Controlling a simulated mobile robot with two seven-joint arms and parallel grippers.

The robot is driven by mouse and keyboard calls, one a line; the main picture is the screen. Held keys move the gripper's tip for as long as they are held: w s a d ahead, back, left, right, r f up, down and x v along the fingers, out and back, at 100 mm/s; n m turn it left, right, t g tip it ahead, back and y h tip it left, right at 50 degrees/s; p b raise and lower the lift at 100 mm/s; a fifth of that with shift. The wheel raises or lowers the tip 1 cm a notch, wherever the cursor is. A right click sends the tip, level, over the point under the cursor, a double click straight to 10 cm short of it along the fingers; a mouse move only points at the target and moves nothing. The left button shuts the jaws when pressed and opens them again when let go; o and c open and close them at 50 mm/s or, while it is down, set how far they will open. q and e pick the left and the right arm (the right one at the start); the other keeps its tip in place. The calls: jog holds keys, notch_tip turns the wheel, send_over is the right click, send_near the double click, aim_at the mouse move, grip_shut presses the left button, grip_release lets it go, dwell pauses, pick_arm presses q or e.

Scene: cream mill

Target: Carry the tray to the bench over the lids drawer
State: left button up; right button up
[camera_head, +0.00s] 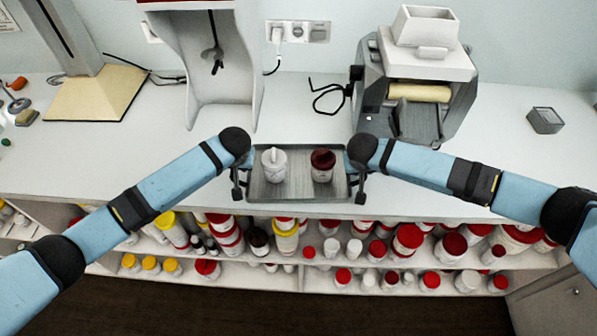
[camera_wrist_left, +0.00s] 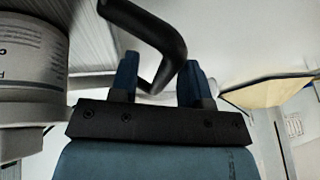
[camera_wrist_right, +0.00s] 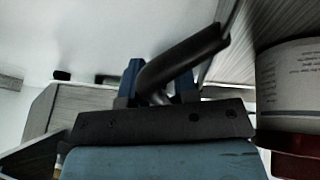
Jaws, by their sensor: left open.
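The grey tray (camera_head: 255,192) is level at the bench's front edge, with a dark handle at each end. It holds a white jar (camera_head: 274,170) with a knobbed top and a white jar with a dark red lid (camera_head: 322,160). My left gripper (camera_head: 238,190) is at the left handle; in the left wrist view its open fingers (camera_wrist_left: 158,78) stand either side of the bar. My right gripper (camera_head: 361,188) is at the right handle; in the right wrist view its fingers (camera_wrist_right: 160,85) are closed about the bar.
A grey machine with a roller (camera_head: 420,90) and a white stand (camera_head: 215,75) stand behind. Shelves below (camera_head: 330,262) hold many jars. A small grey box (camera_head: 545,120) lies far right.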

jog(key=shift+f, duration=0.1)
pick_arm(q)
jog(key=c, duration=0.5)
pick_arm(e)
jog(key=c, duration=0.5)
pick_arm(q)
grip_shut()
